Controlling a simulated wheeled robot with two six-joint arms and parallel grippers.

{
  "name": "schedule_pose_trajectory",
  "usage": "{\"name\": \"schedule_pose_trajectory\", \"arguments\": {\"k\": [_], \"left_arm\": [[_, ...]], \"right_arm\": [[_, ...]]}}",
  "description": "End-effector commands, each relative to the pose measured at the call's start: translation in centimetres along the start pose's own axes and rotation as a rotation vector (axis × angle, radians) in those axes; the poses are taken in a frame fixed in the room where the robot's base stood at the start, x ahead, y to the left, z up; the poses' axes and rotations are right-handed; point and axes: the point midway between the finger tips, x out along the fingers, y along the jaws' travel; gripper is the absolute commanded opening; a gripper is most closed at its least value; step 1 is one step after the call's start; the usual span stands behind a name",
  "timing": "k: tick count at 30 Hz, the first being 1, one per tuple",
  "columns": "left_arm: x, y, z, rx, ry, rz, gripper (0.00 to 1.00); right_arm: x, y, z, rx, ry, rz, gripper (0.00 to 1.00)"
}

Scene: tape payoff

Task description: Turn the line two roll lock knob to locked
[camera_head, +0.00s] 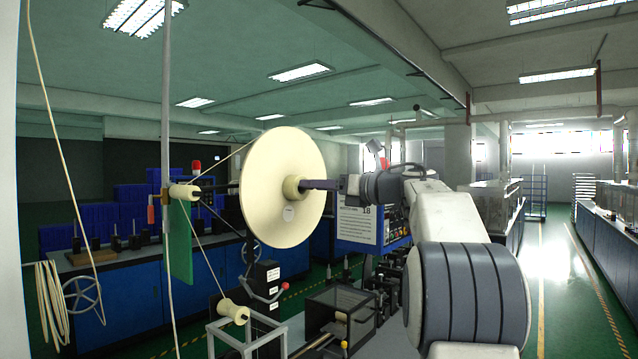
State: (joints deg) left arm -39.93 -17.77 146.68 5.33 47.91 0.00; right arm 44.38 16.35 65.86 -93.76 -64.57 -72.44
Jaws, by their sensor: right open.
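A large cream roll (270,165) hangs upright in the middle of the view, with a round cream hub knob (292,188) at its centre. This knob looks like the roll lock knob; no locked mark on it is readable. My right gripper (308,185) comes in from the right, its dark fingers pointing left at the knob. The fingers are open, and their tips overlap the knob's right edge in the picture. I cannot tell whether they touch it. My left gripper is not in view.
A green plate (180,243) and a cream guide roller (184,192) stand left of the roll. A lower roller (233,312) sits on a metal frame. A sign (360,222) stands behind my right arm. Blue cabinets (130,310) line the left; the right aisle is clear.

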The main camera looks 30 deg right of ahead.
Motion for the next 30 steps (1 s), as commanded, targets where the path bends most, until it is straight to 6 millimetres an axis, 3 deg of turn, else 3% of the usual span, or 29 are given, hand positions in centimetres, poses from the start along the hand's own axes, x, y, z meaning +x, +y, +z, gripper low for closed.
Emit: {"name": "schedule_pose_trajectory", "arguments": {"k": [4,5,9,20,30], "left_arm": [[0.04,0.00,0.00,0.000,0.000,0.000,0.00],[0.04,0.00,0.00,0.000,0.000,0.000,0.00],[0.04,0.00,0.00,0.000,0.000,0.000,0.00],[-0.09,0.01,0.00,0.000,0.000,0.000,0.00],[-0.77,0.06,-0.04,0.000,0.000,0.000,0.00]], "right_arm": [[-0.01,0.00,-0.02,0.000,0.000,0.000,0.56],[-0.01,0.00,-0.01,0.000,0.000,0.000,0.52],[-0.03,0.01,0.00,0.000,0.000,0.000,0.00],[-0.05,0.01,0.05,0.030,-0.001,0.000,0.00],[-0.06,0.01,0.17,0.236,-0.004,0.000,0.00]]}}
